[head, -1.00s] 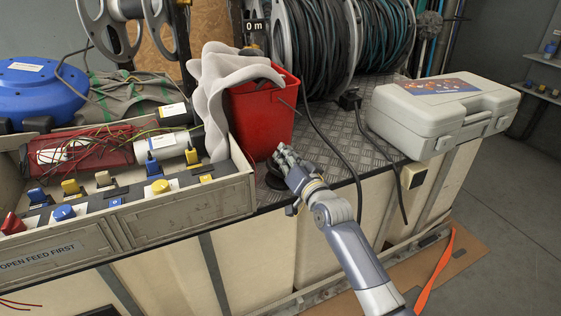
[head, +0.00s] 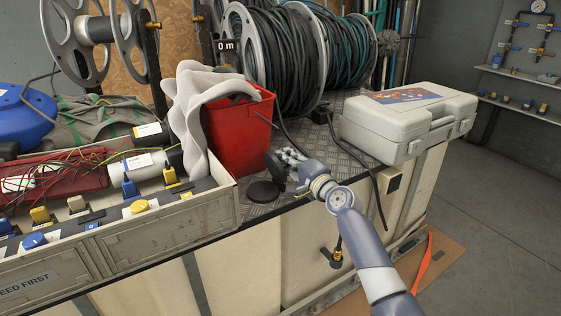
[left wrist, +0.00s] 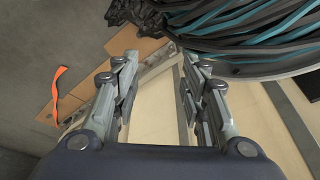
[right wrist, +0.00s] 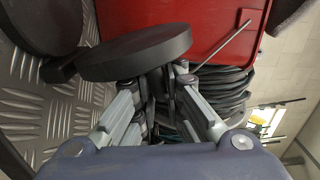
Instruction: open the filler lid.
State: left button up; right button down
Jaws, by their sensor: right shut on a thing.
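The black round filler lid (head: 274,168) stands tilted up on edge beside the red bucket in the head view. The flat black filler disc (head: 262,192) lies on the metal deck just below and left of it. My right gripper (head: 289,157) is shut on the lid at its right side. In the right wrist view the lid (right wrist: 135,52) is at the fingertips and hides them in part. The other black disc (right wrist: 40,22) shows at the upper left there. My left gripper (left wrist: 158,75) shows only in the left wrist view, open and empty, with its fingers apart.
A red bucket (head: 240,135) with a grey cloth (head: 190,110) stands close behind the lid. A crate wall (head: 170,235) is at left, a white case (head: 408,122) at right. A black hose (head: 370,180) hangs over the deck edge. Cable reels (head: 275,60) stand behind.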

jog(key=shift+w+d+f+m, duration=0.1)
jog(key=shift+w+d+m, duration=0.35)
jog(key=shift+m, duration=0.65)
jog(key=shift+d, duration=0.1)
jog(key=c, duration=1.7)
grip_release()
jog(key=shift+v, duration=6)
